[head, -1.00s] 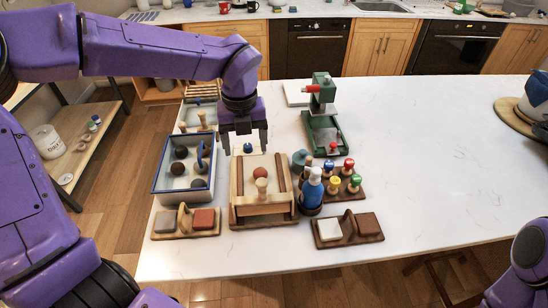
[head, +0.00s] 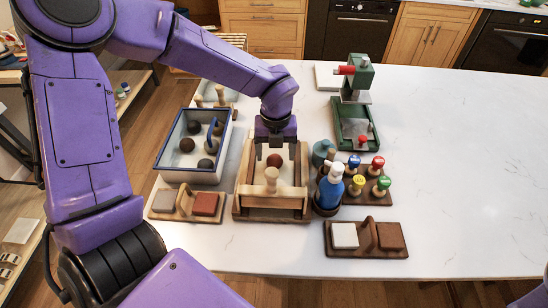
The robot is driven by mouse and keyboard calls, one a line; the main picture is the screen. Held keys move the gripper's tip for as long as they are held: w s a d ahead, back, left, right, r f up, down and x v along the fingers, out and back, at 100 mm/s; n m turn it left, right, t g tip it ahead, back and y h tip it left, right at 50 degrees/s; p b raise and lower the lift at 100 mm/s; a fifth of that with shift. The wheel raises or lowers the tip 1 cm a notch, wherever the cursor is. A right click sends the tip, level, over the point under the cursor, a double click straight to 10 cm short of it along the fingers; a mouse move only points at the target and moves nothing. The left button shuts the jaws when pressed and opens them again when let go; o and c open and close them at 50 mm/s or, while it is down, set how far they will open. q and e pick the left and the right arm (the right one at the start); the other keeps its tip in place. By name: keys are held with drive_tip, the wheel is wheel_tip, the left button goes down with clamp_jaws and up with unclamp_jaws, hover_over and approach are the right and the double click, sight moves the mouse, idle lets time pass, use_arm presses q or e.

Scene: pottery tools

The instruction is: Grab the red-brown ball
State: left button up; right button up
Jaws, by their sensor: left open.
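The red-brown ball (head: 274,160) sits in the wooden tray (head: 243,190), behind a pale wooden peg-shaped tool (head: 271,178). My left gripper (head: 275,155) points down over the tray with its fingers open. In this view the fingers show to the left and right of the ball, close to it. I cannot tell how far down around the ball they reach. My right gripper is not in view; only a bit of my right arm shows at the lower right corner.
A blue tray (head: 160,165) with several dark balls stands left of the wooden tray. A blue bottle (head: 330,190) and a rack of coloured-top tools (head: 375,195) stand close on the right. Two wooden blocks holders lie in front. The right side of the counter (head: 460,160) is clear.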

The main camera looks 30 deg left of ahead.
sight(275, 162)
use_arm(q)
drive_tip(key=shift+a+f, duration=0.1)
drive_tip(key=shift+f, duration=1.25)
drive_tip(key=c, duration=1.1)
drive_tip(key=shift+r, duration=0.1)
drive_tip(key=shift+c, duration=0.2)
